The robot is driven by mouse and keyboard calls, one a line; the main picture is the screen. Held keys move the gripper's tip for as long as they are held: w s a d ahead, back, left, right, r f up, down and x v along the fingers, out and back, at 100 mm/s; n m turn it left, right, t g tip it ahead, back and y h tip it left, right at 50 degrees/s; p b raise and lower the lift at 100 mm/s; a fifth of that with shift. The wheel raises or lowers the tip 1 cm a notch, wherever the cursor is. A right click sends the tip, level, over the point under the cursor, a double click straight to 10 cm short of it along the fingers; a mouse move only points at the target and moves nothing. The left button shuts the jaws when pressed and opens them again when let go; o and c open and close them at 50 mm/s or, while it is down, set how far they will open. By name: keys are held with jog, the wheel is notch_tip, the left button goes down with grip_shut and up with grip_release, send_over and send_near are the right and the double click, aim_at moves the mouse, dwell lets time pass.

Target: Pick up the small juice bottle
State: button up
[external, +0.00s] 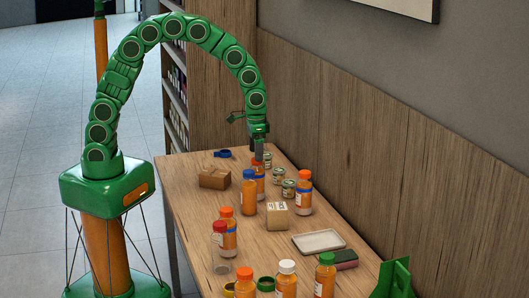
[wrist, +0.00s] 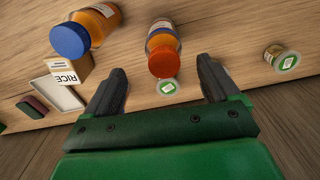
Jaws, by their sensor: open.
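Several orange juice bottles stand on the table, and I cannot tell surely which is the small one. A blue-capped bottle (external: 249,192) stands close by; a blue-capped bottle also shows at the upper left in the wrist view (wrist: 88,28). My gripper is open and empty, pointing down above the table.
A rice box (external: 278,216), a brown box (external: 214,178), small cans (external: 288,189) and an orange-capped bottle (external: 304,192) stand nearby. A pale tray (external: 318,241) lies nearer the camera, with more bottles in front. A wood-panelled wall (external: 340,130) runs along the table's right side.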

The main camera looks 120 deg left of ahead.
aim_at(256, 164)
jog(key=shift+s+a+f, duration=0.1)
jog(key=shift+f, duration=1.45)
jog(key=shift+s+a+f, duration=0.1)
jog(key=shift+f, duration=1.45)
jog(key=shift+w, duration=0.1)
jog(key=c, duration=1.6)
grip_shut()
jog(key=shift+r, duration=0.15)
